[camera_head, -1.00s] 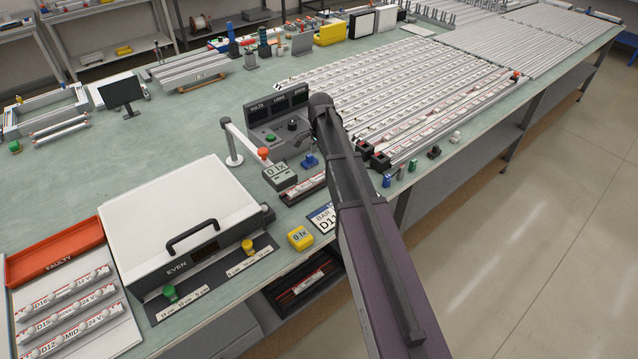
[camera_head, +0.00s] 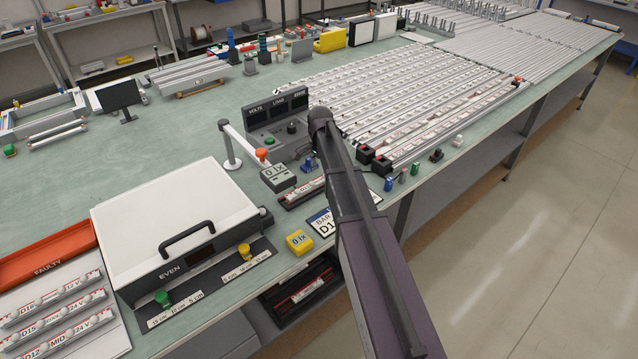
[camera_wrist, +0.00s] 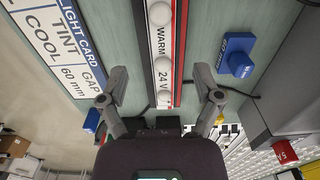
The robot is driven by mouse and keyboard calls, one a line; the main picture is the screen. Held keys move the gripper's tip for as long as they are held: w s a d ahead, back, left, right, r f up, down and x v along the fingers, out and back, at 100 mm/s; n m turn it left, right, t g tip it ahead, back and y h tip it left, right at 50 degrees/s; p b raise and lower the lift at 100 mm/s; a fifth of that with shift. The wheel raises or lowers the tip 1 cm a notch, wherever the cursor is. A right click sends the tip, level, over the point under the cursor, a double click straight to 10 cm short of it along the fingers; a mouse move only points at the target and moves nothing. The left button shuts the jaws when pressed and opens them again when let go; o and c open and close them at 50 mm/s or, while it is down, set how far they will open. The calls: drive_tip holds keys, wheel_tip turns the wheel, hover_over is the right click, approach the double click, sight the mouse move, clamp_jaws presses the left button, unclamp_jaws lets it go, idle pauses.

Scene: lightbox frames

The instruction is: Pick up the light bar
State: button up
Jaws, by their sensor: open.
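The light bar (camera_wrist: 163,50) is a white strip with round white domes, marked WARM and 24 V. It lies in a dark holder with a red edge, which runs up the middle of the wrist view. In the head view the light bar (camera_head: 306,191) shows at the bench front, partly hidden behind my arm. My gripper (camera_wrist: 160,84) is open, with one finger on each side of the bar and a gap to it on both sides. In the head view my arm hides the gripper. Whether the fingertips are level with the bar I cannot tell.
A light card (camera_wrist: 55,45) lies left of the bar and a blue block (camera_wrist: 237,55) right of it. A grey meter box (camera_head: 278,125), a small 0 lx meter (camera_head: 277,177) and a yellow 0 lx block (camera_head: 299,242) stand nearby.

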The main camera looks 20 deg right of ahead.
sight(319, 178)
drive_tip(key=shift+f, duration=0.1)
drive_tip(key=shift+a+f+b, duration=0.2)
drive_tip(key=shift+f+b, duration=2.35)
drive_tip(key=shift+b, duration=0.05)
clamp_jaws()
